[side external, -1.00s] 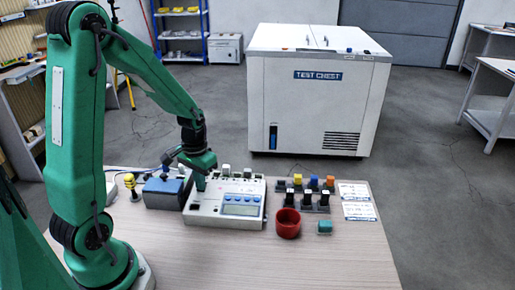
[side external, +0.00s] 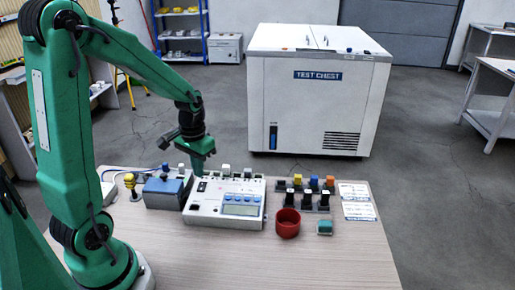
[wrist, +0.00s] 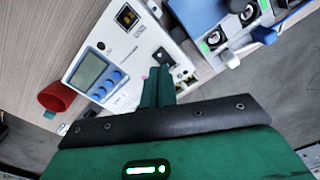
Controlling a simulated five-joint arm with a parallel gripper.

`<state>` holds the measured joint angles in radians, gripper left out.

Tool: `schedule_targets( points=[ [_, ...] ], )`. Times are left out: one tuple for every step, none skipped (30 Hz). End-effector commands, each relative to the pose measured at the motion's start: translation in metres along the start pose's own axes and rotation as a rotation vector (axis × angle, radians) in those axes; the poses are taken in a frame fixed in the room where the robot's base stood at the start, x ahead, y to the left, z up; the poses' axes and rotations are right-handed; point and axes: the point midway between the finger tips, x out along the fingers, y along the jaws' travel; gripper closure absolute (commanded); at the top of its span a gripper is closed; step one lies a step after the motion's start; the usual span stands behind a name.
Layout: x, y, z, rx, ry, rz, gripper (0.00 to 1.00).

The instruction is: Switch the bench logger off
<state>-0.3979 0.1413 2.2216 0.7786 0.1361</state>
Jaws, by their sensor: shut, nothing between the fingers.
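The bench logger (side external: 225,202) is a pale box on the table with a display and blue buttons. It also shows in the wrist view (wrist: 120,50). Its display (wrist: 90,70) looks plain grey, with no readable figures. A black switch-like part (wrist: 163,57) lies on its top just beyond my fingertips; which way it is tipped I cannot tell. Another black part with a pale inset (wrist: 127,16) sits near the logger's edge. My gripper (side external: 198,172) is shut and empty, above the logger's back left corner and apart from it. It also shows in the wrist view (wrist: 158,82).
A blue-grey box (side external: 165,195) with connectors and cables stands close to the logger's left. A red cup (side external: 287,224), a teal block (side external: 324,228) and several coloured plugs stand to its right. White cards (side external: 357,201) lie beyond. The front of the table (side external: 270,265) is clear.

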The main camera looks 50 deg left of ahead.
Motion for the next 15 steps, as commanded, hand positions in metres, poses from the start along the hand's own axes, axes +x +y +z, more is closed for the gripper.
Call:
schedule_targets(
  points=[
    [-0.003,0.000,-0.001,0.000,0.002,0.000,1.00],
    [-0.005,0.000,-0.001,0.000,0.002,0.000,1.00],
    [-0.007,0.000,-0.001,0.000,0.001,0.000,1.00],
    [-0.009,0.000,-0.001,0.000,0.001,0.000,1.00],
    [-0.011,0.000,-0.001,0.000,0.002,0.000,1.00],
    [-0.013,0.000,-0.001,0.000,0.002,0.000,1.00],
    [-0.015,0.000,-0.001,0.000,0.002,0.000,1.00],
    [-0.016,0.000,-0.001,0.000,0.002,0.000,1.00],
    [-0.018,0.000,-0.001,0.000,0.002,0.000,1.00],
    [-0.019,0.000,-0.001,0.000,0.002,0.000,1.00],
    [-0.020,0.000,-0.001,0.000,0.002,0.000,1.00],
    [-0.021,0.000,0.000,0.000,0.001,0.000,1.00],
    [-0.022,0.000,0.000,0.000,0.001,0.000,1.00],
    [-0.022,0.000,0.000,0.000,0.000,0.000,1.00],
    [-0.022,0.000,0.000,0.000,0.000,0.000,1.00]
  ],
)
